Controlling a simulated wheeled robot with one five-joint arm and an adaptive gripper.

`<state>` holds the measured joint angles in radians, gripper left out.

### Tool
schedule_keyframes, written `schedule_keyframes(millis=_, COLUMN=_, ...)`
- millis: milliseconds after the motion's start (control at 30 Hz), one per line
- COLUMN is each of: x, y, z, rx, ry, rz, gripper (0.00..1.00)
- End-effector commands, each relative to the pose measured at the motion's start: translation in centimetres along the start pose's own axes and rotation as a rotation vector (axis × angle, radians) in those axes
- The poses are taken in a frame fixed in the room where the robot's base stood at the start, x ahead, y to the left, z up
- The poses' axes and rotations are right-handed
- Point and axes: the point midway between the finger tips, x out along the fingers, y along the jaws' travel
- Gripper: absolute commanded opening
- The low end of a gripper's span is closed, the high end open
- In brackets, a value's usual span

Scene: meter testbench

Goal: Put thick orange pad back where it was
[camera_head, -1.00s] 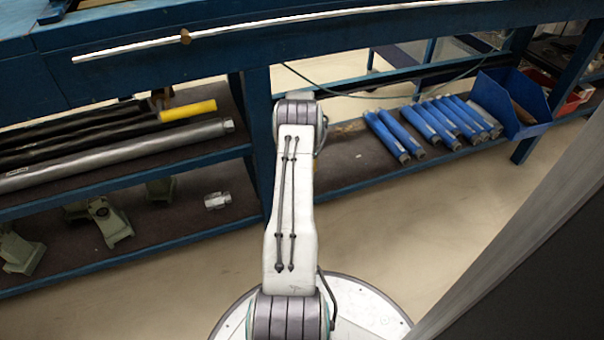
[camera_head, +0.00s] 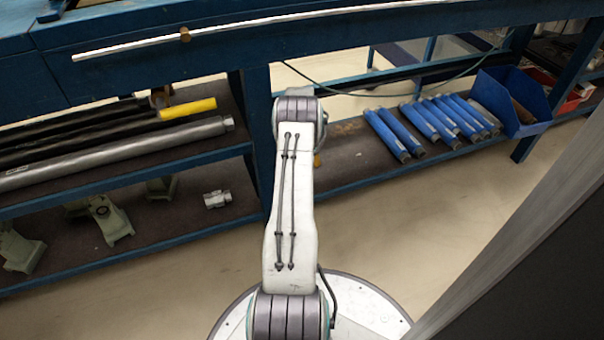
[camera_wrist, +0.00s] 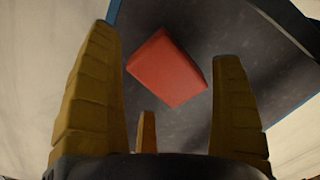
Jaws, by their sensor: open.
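In the wrist view an orange-red block-like pad (camera_wrist: 167,68) lies on a dark, worn shelf surface (camera_wrist: 200,25). My gripper (camera_wrist: 165,90) is open, with yellow-brown padded fingers to the left and right of the pad in the picture and a smaller finger below. The pad shows between and beyond the fingers; I see no clear contact with it, and the distance is hard to tell. In the head view the pad and the gripper's fingers are hidden behind my arm and the bench.
A blue bench frame (camera_head: 255,130) stands in front of me. Several blue cylinders (camera_head: 418,127) and a blue bin (camera_head: 510,103) lie on the right lower shelf. Long pipes (camera_head: 110,155) fill the left shelf, with green stands (camera_head: 108,222) below. The floor in front is clear.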

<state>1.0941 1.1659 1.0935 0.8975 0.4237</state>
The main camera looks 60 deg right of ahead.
Motion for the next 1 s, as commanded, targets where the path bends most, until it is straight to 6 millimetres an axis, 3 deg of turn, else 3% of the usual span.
schedule_keyframes(millis=500, x=-8.3, y=0.0, z=0.0, rx=0.0, ry=0.002, rz=-0.001, gripper=0.86)
schedule_keyframes(millis=733, x=-10.3, y=0.0, z=0.0, rx=0.0, ry=0.002, rz=-0.001, gripper=0.86)
schedule_keyframes(millis=1000, x=-10.8, y=0.0, z=0.0, rx=0.0, ry=0.0, rz=0.0, gripper=0.86)
